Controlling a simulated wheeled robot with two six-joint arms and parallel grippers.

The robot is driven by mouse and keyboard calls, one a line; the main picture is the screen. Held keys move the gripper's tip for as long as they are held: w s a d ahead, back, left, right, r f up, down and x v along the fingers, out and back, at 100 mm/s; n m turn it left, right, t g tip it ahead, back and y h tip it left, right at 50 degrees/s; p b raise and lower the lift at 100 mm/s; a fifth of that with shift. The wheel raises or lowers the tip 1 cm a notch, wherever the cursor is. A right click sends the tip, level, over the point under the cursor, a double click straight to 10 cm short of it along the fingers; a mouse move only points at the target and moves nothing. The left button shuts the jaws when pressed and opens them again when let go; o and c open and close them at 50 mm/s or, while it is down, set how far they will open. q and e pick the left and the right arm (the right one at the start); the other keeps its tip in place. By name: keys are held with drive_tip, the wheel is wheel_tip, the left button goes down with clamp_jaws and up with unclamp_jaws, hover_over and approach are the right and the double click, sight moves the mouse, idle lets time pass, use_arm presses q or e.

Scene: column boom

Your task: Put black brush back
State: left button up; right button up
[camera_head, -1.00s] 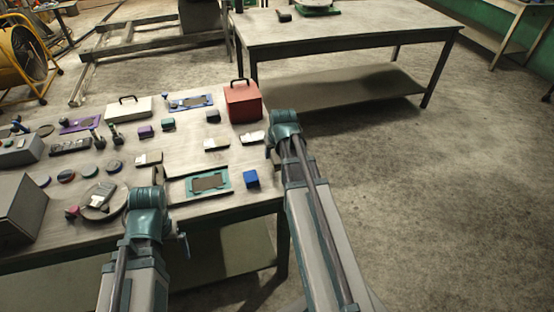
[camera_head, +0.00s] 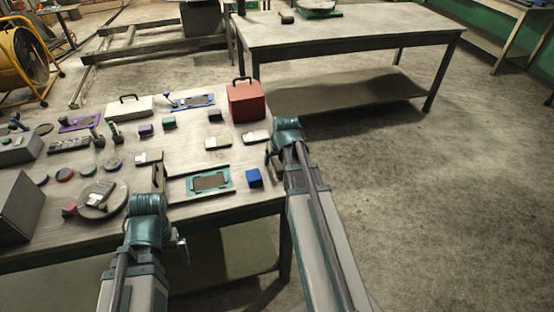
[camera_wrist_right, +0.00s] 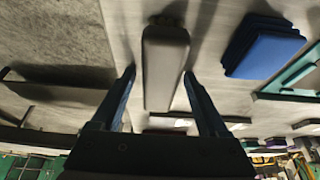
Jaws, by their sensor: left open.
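Several brush-like pieces with pale blocks lie on the workbench; I cannot tell by colour which is the black brush. One pale piece (camera_head: 257,137) lies beside my right gripper (camera_head: 272,154) at the bench's right edge. In the right wrist view a grey, rounded block (camera_wrist_right: 165,65) with a dark far end lies between the two fingers of my right gripper (camera_wrist_right: 158,74). The fingers stand apart around it; a gap shows on the left, and contact on the right is unclear. My left gripper (camera_head: 158,180) is low over the bench's front, its fingertips mostly hidden by its wrist.
A red box (camera_head: 244,102) stands behind. A round plate (camera_head: 102,200) with a pale piece on it is at left. Open floor lies right of the bench (camera_head: 260,208).

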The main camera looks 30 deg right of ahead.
drive_tip(key=shift+r, duration=0.1)
drive_tip(key=p+v, duration=1.1)
drive_tip(key=v, duration=0.1)
idle(0.4)
drive_tip(key=b+x, duration=1.1)
drive_tip(key=x, duration=0.1)
idle(0.4)
